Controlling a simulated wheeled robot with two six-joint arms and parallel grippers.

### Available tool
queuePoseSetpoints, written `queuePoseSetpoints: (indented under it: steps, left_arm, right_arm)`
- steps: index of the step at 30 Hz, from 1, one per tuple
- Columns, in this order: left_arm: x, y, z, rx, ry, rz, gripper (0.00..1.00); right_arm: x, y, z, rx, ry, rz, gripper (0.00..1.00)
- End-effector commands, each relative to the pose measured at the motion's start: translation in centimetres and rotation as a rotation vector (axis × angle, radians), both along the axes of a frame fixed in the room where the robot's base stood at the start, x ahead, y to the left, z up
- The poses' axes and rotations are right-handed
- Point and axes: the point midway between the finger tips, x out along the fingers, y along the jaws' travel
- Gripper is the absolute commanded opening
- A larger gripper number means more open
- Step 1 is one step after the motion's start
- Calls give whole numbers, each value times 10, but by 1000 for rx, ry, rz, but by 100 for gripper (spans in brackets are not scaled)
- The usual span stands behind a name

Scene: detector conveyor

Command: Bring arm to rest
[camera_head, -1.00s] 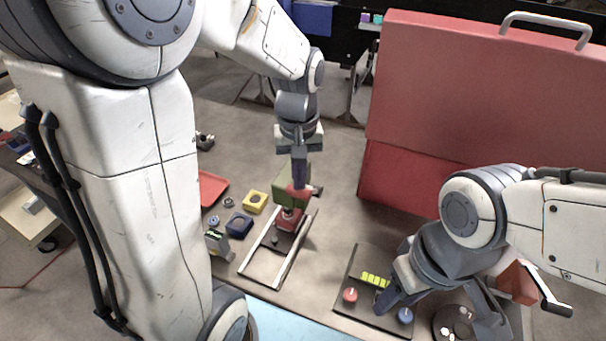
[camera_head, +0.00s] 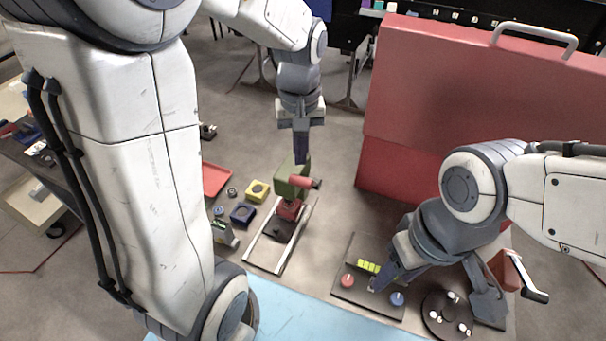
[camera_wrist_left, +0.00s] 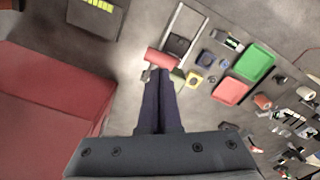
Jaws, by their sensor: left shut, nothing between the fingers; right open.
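My left gripper (camera_head: 301,155) is shut and empty, pointing down just above and behind the green and red device (camera_head: 291,183) on the rail frame. In the left wrist view its closed fingers (camera_wrist_left: 160,88) end beside the red cylinder (camera_wrist_left: 160,58) of that device; I cannot tell whether they touch. My right gripper (camera_head: 428,300) is open, with one finger over the dark panel (camera_head: 345,292) that has a yellow-green bar and red and blue knobs, and the other finger by the round dark disc (camera_head: 436,318).
A large red case (camera_head: 470,110) with a handle stands at the right rear. Yellow (camera_head: 257,190) and blue (camera_head: 242,214) blocks and a red tray (camera_head: 215,180) lie left of the rail frame (camera_head: 262,254). A red box with a crank (camera_head: 508,270) is by my right arm.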

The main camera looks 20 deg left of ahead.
Motion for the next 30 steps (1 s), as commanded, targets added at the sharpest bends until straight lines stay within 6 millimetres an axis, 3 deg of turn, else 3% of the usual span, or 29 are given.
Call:
queuePoseSetpoints:
  steps: [9,14,22,27,30]
  left_arm:
    - [-1,-1,-2,-1,0,-6,0]
    - [-16,-25,-26,-9,-7,-127,0]
    - [-94,-96,-103,-43,-31,-627,0]
    - [-143,-118,-145,-65,-43,-915,0]
    - [-163,-123,-160,-73,-48,-1030,0]
  right_arm:
    - [0,0,-2,0,0,0,50]
    - [0,0,-28,0,0,-1,50]
    - [0,0,-107,0,0,-3,50]
    - [0,0,-145,0,0,-5,50]
    - [0,0,-157,0,0,-5,50]
